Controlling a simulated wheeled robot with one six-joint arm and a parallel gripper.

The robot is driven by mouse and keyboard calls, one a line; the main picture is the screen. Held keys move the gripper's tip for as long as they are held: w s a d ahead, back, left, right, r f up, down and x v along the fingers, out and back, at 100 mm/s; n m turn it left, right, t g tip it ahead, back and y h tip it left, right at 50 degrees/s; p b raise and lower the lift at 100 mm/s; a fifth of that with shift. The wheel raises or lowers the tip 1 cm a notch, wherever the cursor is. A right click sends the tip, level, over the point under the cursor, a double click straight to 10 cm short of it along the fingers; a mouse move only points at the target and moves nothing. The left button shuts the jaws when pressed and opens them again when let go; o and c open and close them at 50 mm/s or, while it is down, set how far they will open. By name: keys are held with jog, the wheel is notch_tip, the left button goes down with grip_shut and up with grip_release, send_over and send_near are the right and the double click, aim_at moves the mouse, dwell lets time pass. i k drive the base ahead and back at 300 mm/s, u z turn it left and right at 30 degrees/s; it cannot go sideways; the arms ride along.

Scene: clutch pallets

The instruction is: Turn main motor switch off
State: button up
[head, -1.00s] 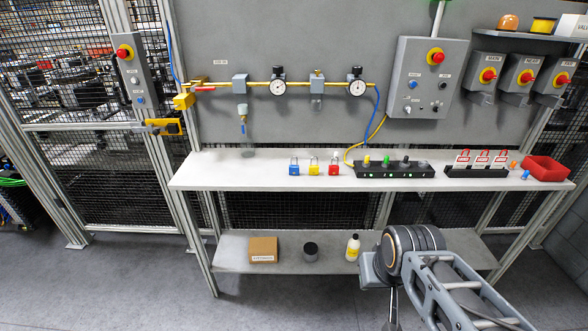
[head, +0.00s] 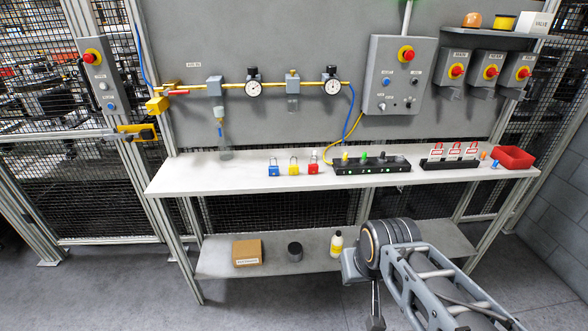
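The left box (head: 454,68) has a small label that seems to read MAIN. Its red knob (head: 456,71) faces the room; its exact turn is too small to tell. The middle box (head: 489,70) and right box (head: 520,73) look alike. My arm is at the lower right, in front of the bench and well below the switches. My gripper (head: 376,318) shows only as a dark part hanging below the wrist; its fingers cannot be made out.
A white bench (head: 240,175) stands below, holding padlocks, a black button strip (head: 372,167), a tag rack (head: 450,162) and a red bin (head: 513,158). A control box (head: 400,75) with a red button is left of the switches. A shelf (head: 480,36) juts out above them.

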aim_at(457, 71)
jog(key=u, duration=2.8)
jog(key=k, duration=2.15)
jog(key=z, duration=2.8)
jog(key=i, duration=0.5)
